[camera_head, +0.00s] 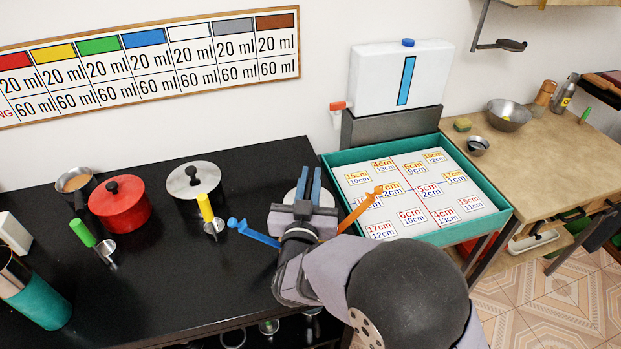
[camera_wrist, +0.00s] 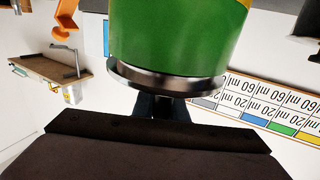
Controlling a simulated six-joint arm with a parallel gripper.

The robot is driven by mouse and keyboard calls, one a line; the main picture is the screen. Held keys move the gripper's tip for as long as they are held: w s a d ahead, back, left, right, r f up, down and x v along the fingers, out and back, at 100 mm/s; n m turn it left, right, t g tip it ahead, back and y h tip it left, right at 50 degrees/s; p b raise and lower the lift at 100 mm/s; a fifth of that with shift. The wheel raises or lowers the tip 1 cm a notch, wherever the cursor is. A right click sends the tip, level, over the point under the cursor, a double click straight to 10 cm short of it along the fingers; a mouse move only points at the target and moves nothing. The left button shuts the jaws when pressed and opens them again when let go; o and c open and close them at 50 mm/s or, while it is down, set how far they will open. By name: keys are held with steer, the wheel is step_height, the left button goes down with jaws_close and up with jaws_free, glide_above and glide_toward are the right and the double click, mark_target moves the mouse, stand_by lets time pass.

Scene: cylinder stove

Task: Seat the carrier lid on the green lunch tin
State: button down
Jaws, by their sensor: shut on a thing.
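The green lunch tin (camera_wrist: 175,35) fills the top middle of the wrist view, which is upside down. A shiny metal disc, which looks like the carrier lid (camera_wrist: 165,85), lies across the end of the tin facing my gripper (camera_wrist: 160,106). The lid's rim looks wider than the tin and appears against its end. Whether it is fully seated I cannot tell. In the head view, my gripper (camera_head: 309,178) is shut at a pale disc, seemingly the lid (camera_head: 289,198), on the right of the black counter. The tin is hidden there, behind the lid and my gripper.
Blue (camera_head: 255,234) and orange (camera_head: 360,209) handles flank my gripper. A teal-edged number tray (camera_head: 490,222) is at right.

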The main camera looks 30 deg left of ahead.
steer(key=shift+f+b, duration=0.4)
steer(key=shift+f, duration=0.1)
steer(key=c, duration=2)
jaws_free()
steer(key=shift+c, duration=0.2)
steer(key=v, duration=1.1)
steer(key=shift+p, duration=0.35)
